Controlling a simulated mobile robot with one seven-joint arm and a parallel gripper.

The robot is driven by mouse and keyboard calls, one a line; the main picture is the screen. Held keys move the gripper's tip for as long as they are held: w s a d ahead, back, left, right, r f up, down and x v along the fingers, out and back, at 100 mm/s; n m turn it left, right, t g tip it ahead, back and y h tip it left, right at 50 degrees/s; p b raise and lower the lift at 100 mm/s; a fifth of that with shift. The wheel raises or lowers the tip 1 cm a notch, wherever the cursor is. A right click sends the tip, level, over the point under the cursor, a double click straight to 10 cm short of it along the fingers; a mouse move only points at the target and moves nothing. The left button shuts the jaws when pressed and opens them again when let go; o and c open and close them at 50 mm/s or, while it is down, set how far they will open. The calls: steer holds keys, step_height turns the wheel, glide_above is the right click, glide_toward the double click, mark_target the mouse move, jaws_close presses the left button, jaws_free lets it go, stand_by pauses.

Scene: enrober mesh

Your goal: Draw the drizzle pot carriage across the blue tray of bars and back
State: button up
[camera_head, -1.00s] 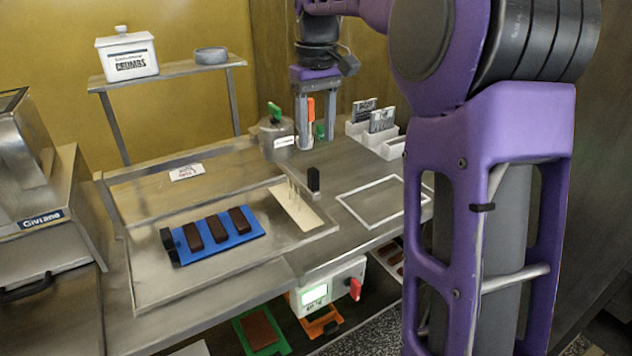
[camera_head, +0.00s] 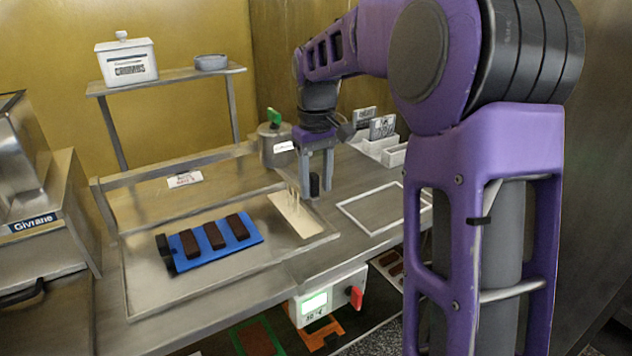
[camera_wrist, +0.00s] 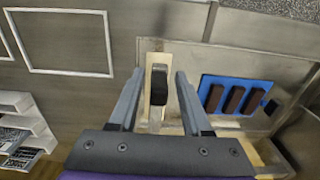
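The steel drizzle pot (camera_head: 274,150) with a green knob stands at the back rail. Its carriage has thin nozzles (camera_head: 293,196) over a cream strip and an upright black handle (camera_head: 314,185). My gripper (camera_head: 316,190) points down at the handle. In the wrist view, the black handle (camera_wrist: 159,87) stands between my open fingers (camera_wrist: 158,76), with a gap on both sides. The blue tray (camera_head: 255,237) holds three dark bars (camera_head: 214,236) left of the carriage. It also shows at the right in the wrist view (camera_wrist: 213,82).
A cream strip (camera_head: 303,218) lies under the nozzles. A white rectangular outline (camera_head: 384,229) marks bare bench to the right. White card bins (camera_head: 395,156) stand behind it. A control box (camera_head: 325,296) with a red knob hangs at the front edge. A white label card (camera_head: 184,179) lies behind the tray.

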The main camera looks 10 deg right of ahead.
jaws_close()
stand_by(1.2)
